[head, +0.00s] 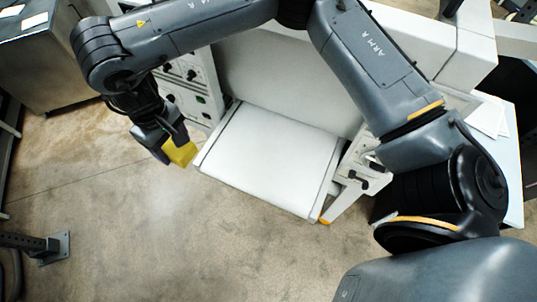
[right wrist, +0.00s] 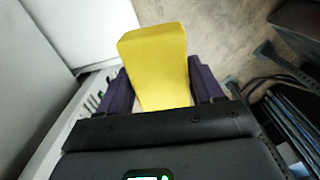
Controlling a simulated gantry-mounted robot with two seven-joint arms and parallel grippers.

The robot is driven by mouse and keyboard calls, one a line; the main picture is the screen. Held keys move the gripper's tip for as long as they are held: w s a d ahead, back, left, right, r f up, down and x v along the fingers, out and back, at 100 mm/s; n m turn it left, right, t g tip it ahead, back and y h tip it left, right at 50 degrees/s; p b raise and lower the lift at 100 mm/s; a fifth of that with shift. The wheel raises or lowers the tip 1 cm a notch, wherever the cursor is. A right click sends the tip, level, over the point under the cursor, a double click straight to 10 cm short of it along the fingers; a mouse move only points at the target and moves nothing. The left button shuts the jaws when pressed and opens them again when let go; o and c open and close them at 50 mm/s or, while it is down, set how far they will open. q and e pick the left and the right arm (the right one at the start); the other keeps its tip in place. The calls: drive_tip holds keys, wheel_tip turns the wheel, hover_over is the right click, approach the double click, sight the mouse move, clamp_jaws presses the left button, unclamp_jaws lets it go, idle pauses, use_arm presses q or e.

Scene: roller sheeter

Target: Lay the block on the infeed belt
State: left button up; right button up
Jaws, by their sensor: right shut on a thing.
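The yellow block (head: 182,153) is held in my right gripper (head: 170,148) at the left of the head view. In the right wrist view the block (right wrist: 155,55) stands out between the two dark fingers, which press on its sides. The white infeed belt (head: 270,155) is a flat, empty surface in the middle of the head view. The block appears just left of the belt's left edge, over the floor in the picture; its height above the belt is hard to tell. My left gripper is not in view.
Side panels with dark knobs (head: 188,72) and (head: 362,175) flank the belt. The white machine body (head: 290,80) rises behind it. A grey metal cabinet (head: 50,60) stands at top left. The concrete floor in front is clear; a dark post foot (head: 55,247) is at lower left.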

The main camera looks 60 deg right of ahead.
drive_tip(key=w+d+f+m, duration=0.2)
drive_tip(key=w+d+f, duration=0.1)
drive_tip(key=f, duration=0.7)
drive_tip(key=m+b, duration=0.4)
drive_tip(key=m, duration=0.2)
hover_over(270, 154)
wheel_tip(270, 154, down, 28)
drive_tip(key=shift+f, duration=0.1)
wheel_tip(270, 154, down, 4)
drive_tip(key=b, duration=0.5)
